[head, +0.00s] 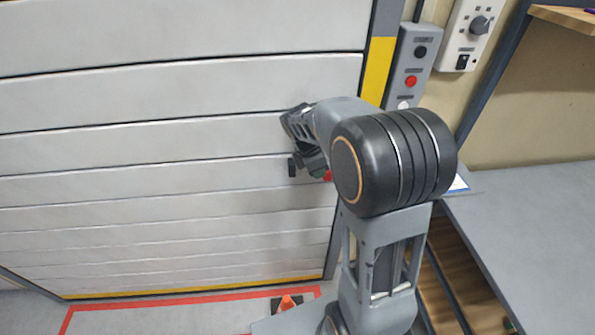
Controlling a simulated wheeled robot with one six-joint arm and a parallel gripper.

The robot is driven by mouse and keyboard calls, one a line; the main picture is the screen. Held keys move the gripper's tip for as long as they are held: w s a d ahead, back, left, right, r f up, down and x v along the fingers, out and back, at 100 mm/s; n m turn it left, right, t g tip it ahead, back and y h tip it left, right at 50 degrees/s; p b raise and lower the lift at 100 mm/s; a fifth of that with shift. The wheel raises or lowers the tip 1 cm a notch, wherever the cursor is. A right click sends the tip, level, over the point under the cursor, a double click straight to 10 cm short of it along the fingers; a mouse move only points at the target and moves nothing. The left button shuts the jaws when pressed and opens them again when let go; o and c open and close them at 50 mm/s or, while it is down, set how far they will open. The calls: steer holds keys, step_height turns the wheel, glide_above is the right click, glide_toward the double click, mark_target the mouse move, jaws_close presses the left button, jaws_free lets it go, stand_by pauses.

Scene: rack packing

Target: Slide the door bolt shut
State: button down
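The door (140,155) is a large light-grey slatted shutter filling the left of the head view. My gripper (298,148) is at the door's right side, partly hidden behind my own arm. How far the bolt is slid is hidden.
A control box (411,67) with black, red and white buttons and a rotary switch box (470,32) are right of the door. A grey table (530,235) stands at the right.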

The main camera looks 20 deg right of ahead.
steer(key=a+r, duration=0.7)
steer(key=r, duration=0.3)
steer(key=s+f+m+t+y, duration=0.1)
steer(key=s+m+t, duration=0.1)
steer(key=s+m, duration=0.5)
steer(key=s+a+f+m+t+y, duration=0.1)
steer(key=s+m+t+y, duration=0.1)
steer(key=s+m, duration=0.5)
steer(key=shift+s+a+f+m+t+y+p, duration=0.15)
steer(key=shift+f+m+t+y+p, duration=0.2)
steer(key=shift+m, duration=0.95)
